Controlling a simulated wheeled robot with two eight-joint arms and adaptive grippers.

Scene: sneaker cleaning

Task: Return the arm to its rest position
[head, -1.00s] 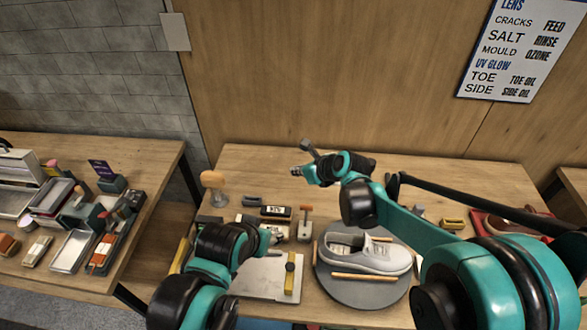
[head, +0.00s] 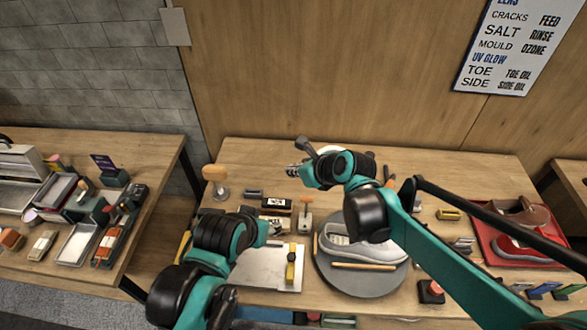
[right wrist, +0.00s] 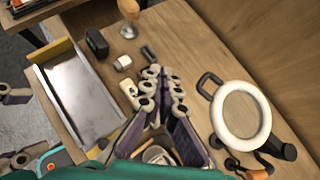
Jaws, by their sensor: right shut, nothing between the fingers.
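My right gripper (head: 293,170) is above the back middle of the table in the head view. In the right wrist view its fingers (right wrist: 163,92) are together with nothing between them. My left arm reaches in from the lower left. Its gripper (head: 272,238) is small and partly hidden by the wrist near the metal tray, so its opening cannot be made out. A grey-white sneaker (head: 375,250) rests on a round grey turntable (head: 358,284), partly covered by my right arm. The right gripper is apart from the sneaker, behind and left of it.
A white ring on a dark stand (right wrist: 217,122) is close right of the right gripper. A wooden-topped tool (head: 215,174) stands at the table's back left. A metal tray (head: 262,270) lies left of the turntable. A red tray (head: 488,240) with shoe parts is at right.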

